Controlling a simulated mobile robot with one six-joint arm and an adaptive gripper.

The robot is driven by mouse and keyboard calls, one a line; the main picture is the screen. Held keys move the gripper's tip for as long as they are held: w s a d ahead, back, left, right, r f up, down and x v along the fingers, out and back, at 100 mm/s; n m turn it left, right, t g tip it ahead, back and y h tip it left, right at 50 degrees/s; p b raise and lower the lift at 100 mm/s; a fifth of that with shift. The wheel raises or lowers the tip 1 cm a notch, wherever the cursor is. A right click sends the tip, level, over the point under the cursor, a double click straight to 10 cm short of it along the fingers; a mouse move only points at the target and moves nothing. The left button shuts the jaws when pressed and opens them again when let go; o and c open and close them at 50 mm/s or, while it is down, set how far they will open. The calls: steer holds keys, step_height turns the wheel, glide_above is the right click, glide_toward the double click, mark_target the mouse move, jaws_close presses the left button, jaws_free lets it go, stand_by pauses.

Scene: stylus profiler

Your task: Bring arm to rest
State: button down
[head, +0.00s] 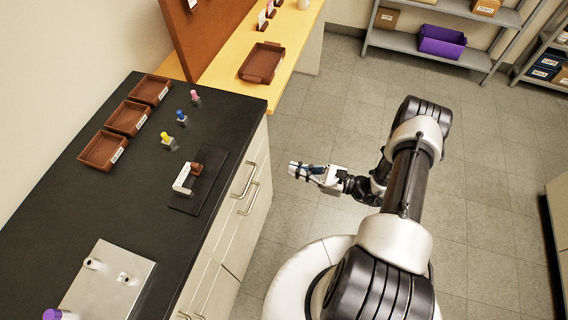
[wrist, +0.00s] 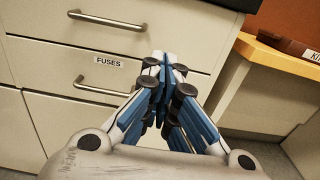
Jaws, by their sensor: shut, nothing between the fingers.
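My gripper (head: 293,170) is over the open floor to the right of the black-topped bench (head: 50,215) in the head view. It points left toward the bench's drawer fronts and touches nothing there. In the wrist view my gripper (wrist: 166,62) has its blue-padded fingers together and empty. Behind the fingers are white drawers, one with a "FUSES" label (wrist: 95,62). My arm is bent, reaching out from the base at the bottom of the head view.
On the bench are three brown trays (head: 103,151), pink (head: 195,97), blue (head: 181,117) and yellow (head: 167,139) topped pieces, a small device (head: 185,180) on a dark plate and a metal plate (head: 108,282). Drawer handles (head: 244,178) stick out. Shelves (head: 440,60) stand at the back; the tiled floor between is clear.

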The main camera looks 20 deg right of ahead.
steer(key=shift+s+d, duration=0.25)
steer(key=shift+d, duration=0.1)
steer(key=s+a+r+n+g+h, duration=0.1)
steer(key=s+a+r+n+g, duration=0.15)
steer(key=r+n+g, duration=0.4)
steer(key=s+a+r+n+g+h, duration=0.1)
steer(key=a+r+n+h, duration=0.15)
steer(key=r, duration=0.65)
steer(key=s+a+r+n+g+h, duration=0.1)
steer(key=s+a+r+n+g, duration=0.2)
steer(key=r+n, duration=0.4)
steer(key=s+d+r+n+t+h, duration=0.2)
steer(key=s+r+n+t+h, duration=0.2)
steer(key=s+r+n+h, duration=0.5)
steer(key=s+r+h, duration=0.1)
steer(key=s+r, duration=0.2)
steer(key=r, duration=0.3)
steer(key=shift+s+d+t, duration=0.3)
steer(key=shift+t, duration=0.05)
steer(key=shift+a, duration=0.1)
